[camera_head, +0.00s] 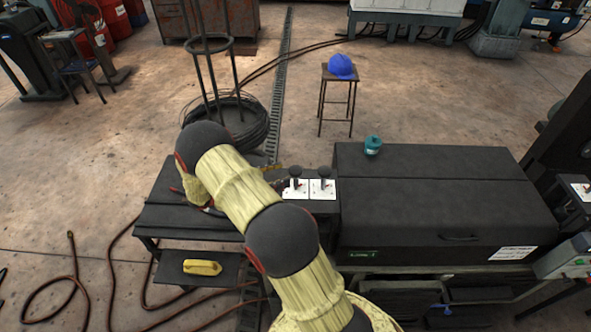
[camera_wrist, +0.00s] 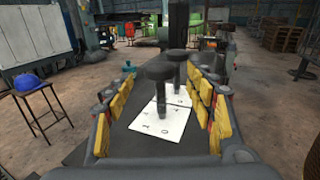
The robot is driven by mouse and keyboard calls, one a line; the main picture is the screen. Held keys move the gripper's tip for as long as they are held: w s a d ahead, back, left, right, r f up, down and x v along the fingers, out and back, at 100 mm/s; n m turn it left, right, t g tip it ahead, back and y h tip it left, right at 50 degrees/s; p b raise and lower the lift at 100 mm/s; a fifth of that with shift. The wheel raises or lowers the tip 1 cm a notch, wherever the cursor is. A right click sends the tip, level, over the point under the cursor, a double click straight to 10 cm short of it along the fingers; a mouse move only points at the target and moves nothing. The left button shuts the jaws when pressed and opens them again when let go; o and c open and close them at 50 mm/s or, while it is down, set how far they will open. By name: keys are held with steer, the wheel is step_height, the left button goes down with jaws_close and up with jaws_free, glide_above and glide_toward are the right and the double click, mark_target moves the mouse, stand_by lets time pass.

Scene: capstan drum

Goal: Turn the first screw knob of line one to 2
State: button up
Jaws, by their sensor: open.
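Two black screw knobs stand on white dial plates on the black machine. In the head view they are the left knob (camera_head: 295,172) and the right knob (camera_head: 324,172). In the wrist view the nearer knob (camera_wrist: 161,74) rises above its plate (camera_wrist: 160,126), which carries printed digits including 0 and 1. The farther knob (camera_wrist: 178,56) is partly covered by it. My gripper (camera_wrist: 161,88) is open, with yellow-padded fingers left and right of the nearer knob in the picture. Whether the fingers reach around it or stop short I cannot tell. My arm hides most of the gripper in the head view.
A long black cabinet (camera_head: 440,200) lies right of the knobs, with a teal canister (camera_head: 373,145) on its top. A black side table (camera_head: 185,218) stands left, a yellow object (camera_head: 202,267) on its shelf. A stool (camera_head: 338,95) with a blue helmet (camera_head: 341,66) stands behind.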

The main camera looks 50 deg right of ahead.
mark_target(296, 169)
steer(key=x, duration=0.6)
steer(key=shift+d, duration=0.25)
steer(key=shift+c, duration=1)
steer(key=c, duration=0.9)
steer(key=shift+c, duration=0.2)
